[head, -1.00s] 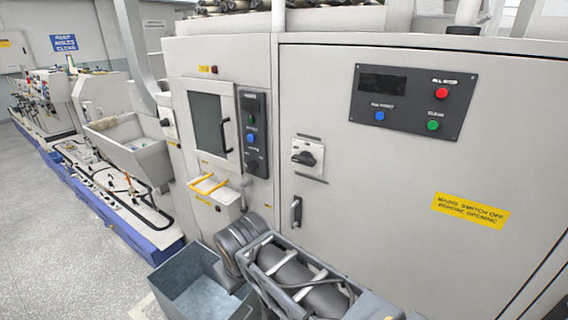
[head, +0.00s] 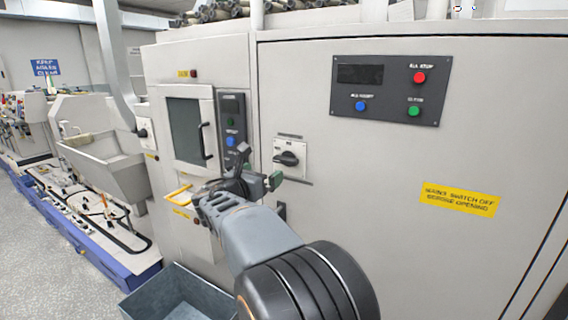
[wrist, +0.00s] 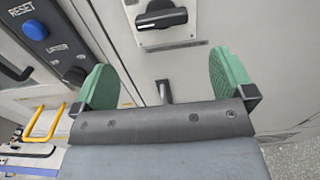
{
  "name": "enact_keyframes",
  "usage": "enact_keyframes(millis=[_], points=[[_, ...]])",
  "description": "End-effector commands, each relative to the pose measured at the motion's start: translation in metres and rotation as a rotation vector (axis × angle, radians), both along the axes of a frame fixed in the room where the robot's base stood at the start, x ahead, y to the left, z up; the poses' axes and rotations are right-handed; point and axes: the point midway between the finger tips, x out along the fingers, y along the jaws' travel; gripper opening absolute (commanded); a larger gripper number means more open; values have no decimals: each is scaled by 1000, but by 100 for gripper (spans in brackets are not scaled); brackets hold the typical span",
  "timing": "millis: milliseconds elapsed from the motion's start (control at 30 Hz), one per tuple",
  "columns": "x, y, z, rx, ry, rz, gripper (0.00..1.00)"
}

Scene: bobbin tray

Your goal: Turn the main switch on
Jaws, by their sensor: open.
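The main switch (head: 287,159) is a black rotary handle on a pale square plate on the large cabinet door. In the wrist view the switch (wrist: 162,18) shows at the top centre, its handle lying across its plate. My gripper (head: 260,168) is in front of the cabinet, to the left of and slightly below the switch in the head view. In the wrist view my gripper (wrist: 165,78) has its green pads wide apart with nothing between them. The switch lies beyond the fingertips, apart from them. The text on the switch plate is too small to read.
A panel (head: 388,90) with red, blue and green buttons is up right. A button strip (head: 232,135) and a yellow handle (head: 179,195) are left of the switch. A door handle (wrist: 163,92) shows below the switch. A grey bin (head: 180,297) stands below.

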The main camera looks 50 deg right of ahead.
Motion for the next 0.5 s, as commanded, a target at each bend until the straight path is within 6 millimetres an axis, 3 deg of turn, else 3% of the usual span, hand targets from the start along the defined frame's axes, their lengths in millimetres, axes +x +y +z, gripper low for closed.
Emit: enact_keyframes(millis=[500], points=[[22,-92,1,3,1,-3,100]])
